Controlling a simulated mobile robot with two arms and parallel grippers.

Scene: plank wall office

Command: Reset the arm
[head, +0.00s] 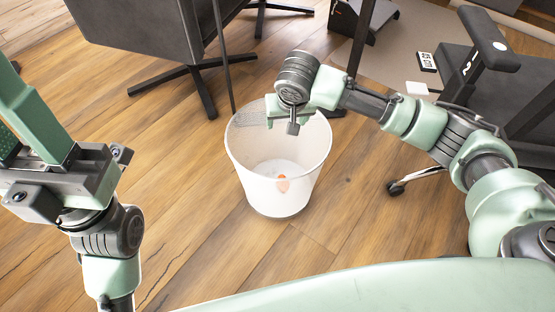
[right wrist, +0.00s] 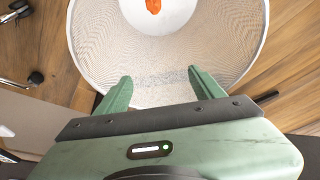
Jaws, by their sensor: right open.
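My right gripper (head: 288,124) is over the far part of a white mesh waste bin (head: 240,150) in the head view. In the right wrist view its two green fingers (right wrist: 160,82) are spread apart with nothing between them, above the bin (right wrist: 90,45). A small orange object (head: 283,184) lies low in the bin; it also shows at the top of the right wrist view (right wrist: 153,6). My left gripper (head: 35,115) is raised at the left edge of the head view. Its fingertips are out of frame, so its opening is unclear.
A dark office chair (head: 140,35) stands at the back left, and another dark chair (head: 480,75) stands at the right, close to my right arm. A small black-and-white sign (head: 427,62) is at the back right. Wood floor (head: 190,210) is clear left of the bin.

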